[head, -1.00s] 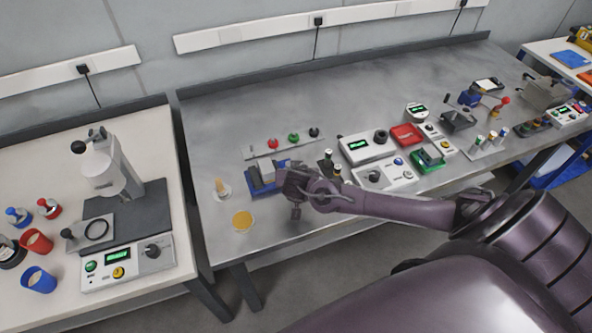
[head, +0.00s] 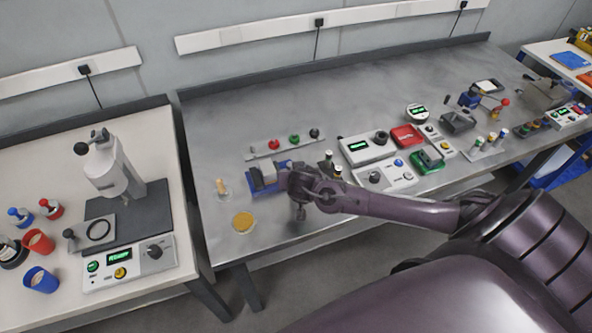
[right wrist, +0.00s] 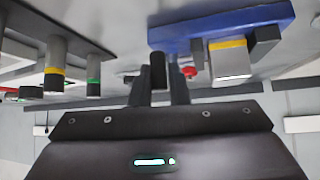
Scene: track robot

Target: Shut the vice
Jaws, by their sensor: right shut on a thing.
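The blue vice (head: 256,184) stands on the grey bench near its left end. My right gripper (head: 288,178) is at its right side and hides part of it. In the right wrist view the vice's blue base (right wrist: 210,30) is at the top, with a grey, yellow-striped block (right wrist: 230,62) and a dark block beside it. My right gripper there (right wrist: 158,92) is shut on a dark upright bar (right wrist: 158,70), which looks like the vice handle. How far apart the vice jaws are is hard to tell. My left gripper is out of view.
A rack with red, green and black knobs (head: 284,146) lies behind the vice. A yellow disc (head: 243,221) and a small peg on a stand (head: 222,188) are to its left. The bench's back is clear.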

